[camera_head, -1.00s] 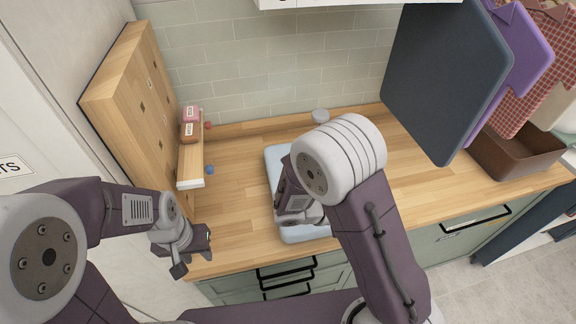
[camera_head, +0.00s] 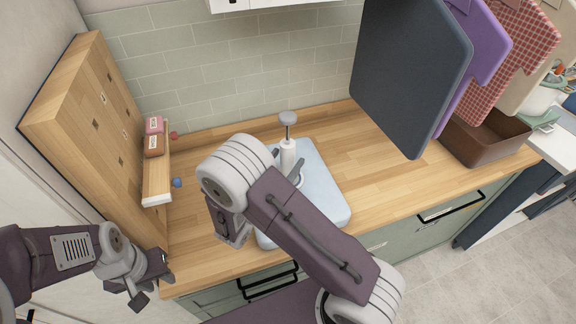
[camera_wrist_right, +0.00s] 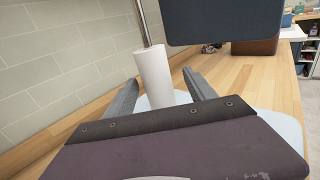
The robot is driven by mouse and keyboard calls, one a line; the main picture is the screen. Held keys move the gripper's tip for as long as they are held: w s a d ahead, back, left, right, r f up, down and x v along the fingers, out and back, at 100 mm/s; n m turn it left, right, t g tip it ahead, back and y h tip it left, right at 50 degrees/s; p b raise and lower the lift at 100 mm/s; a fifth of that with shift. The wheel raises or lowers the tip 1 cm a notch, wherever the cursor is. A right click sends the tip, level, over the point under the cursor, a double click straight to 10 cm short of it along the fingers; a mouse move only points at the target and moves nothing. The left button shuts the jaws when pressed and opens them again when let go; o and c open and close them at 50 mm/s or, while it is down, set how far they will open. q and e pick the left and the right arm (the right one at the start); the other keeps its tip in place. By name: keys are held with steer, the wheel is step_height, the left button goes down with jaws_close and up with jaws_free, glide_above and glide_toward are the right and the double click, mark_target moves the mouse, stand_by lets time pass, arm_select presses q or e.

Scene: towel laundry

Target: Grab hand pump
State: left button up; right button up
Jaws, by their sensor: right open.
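The hand pump is a white cylinder (camera_head: 288,155) with a thin metal rod and a grey knob on top. It stands upright at the back of a pale blue board (camera_head: 325,195) on the wooden counter. In the right wrist view the white cylinder (camera_wrist_right: 154,78) stands between the two fingers of my right gripper (camera_wrist_right: 160,88). The fingers are apart and I see no grip on it. In the head view my right arm hides most of that gripper. My left gripper (camera_head: 148,278) is at the lower left, by the counter's front edge, away from the pump; its jaws are unclear.
A wooden pegboard (camera_head: 90,120) with a small shelf (camera_head: 157,180) stands left. Dark, purple and checked cloths (camera_head: 415,75) hang at the upper right, near a brown bin (camera_head: 485,138). The tiled wall (camera_head: 220,65) is behind. The counter right of the board is clear.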

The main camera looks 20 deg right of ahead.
steer(key=x, duration=0.1)
steer(key=p+x, duration=0.1)
steer(key=x, duration=0.3)
steer(key=shift+w+a+f+p, duration=0.1)
steer(key=shift+w+f+p, duration=0.15)
steer(key=shift+f+p, duration=0.1)
steer(key=c, duration=1.1)
jaws_close()
